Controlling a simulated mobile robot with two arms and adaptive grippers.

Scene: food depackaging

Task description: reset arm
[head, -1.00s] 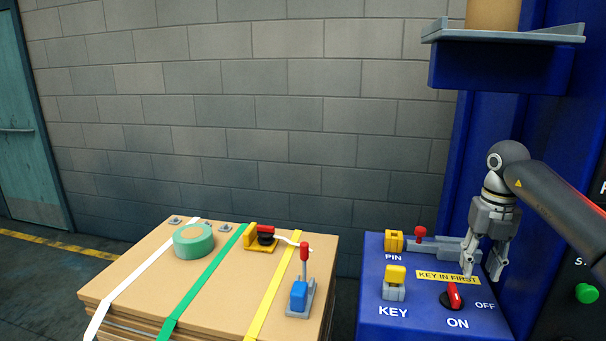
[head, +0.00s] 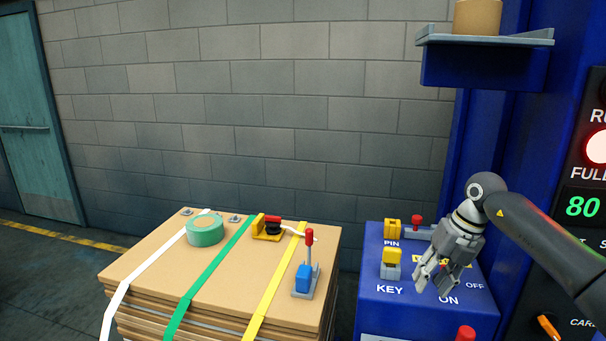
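My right gripper (head: 433,279) reaches in from the right and hangs above the blue control box (head: 385,318). Its fingers are spread apart and nothing shows between them. It covers most of the yellow label and the red ON/OFF switch (head: 443,264), of which only a little red shows. My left gripper is not in view.
The yellow key (head: 392,256) and yellow pin block (head: 391,229) sit on the box, left of the gripper. A strapped cardboard stack (head: 232,267) with green tape (head: 205,230) and a blue tool (head: 304,278) stands left. A shelf (head: 485,62) juts out above. A panel (head: 584,200) borders the right.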

